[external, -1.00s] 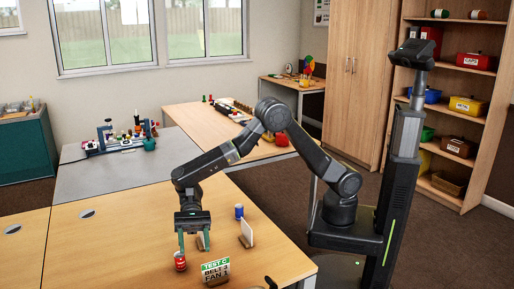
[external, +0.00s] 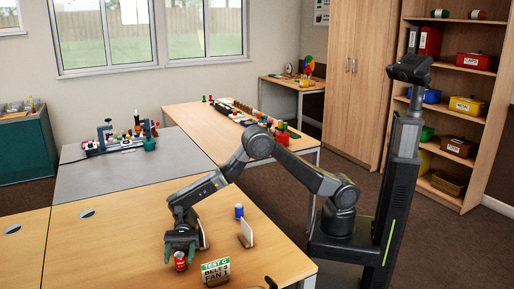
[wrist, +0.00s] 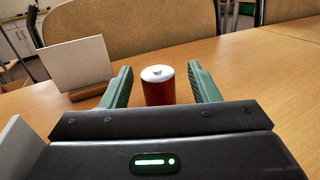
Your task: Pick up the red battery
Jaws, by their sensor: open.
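The red battery (wrist: 160,91) stands upright on the wooden table, with its pale top and terminal nub showing in the wrist view. It also shows in the external view (external: 180,262), close to the gripper. My gripper (wrist: 162,80) is open. Its two green fingers stand on either side of the battery, with a visible gap on each side. In the external view my gripper (external: 180,250) is low over the table, tilted, its fingers at the battery. The lower part of the battery is hidden in the wrist view by the gripper body.
A blue battery (external: 239,211) stands farther back on the table. A white card in a wooden holder (wrist: 78,66) is left of the gripper. A sign reading TEST C (external: 215,270) stands just right of the red battery. The table left of the battery is clear.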

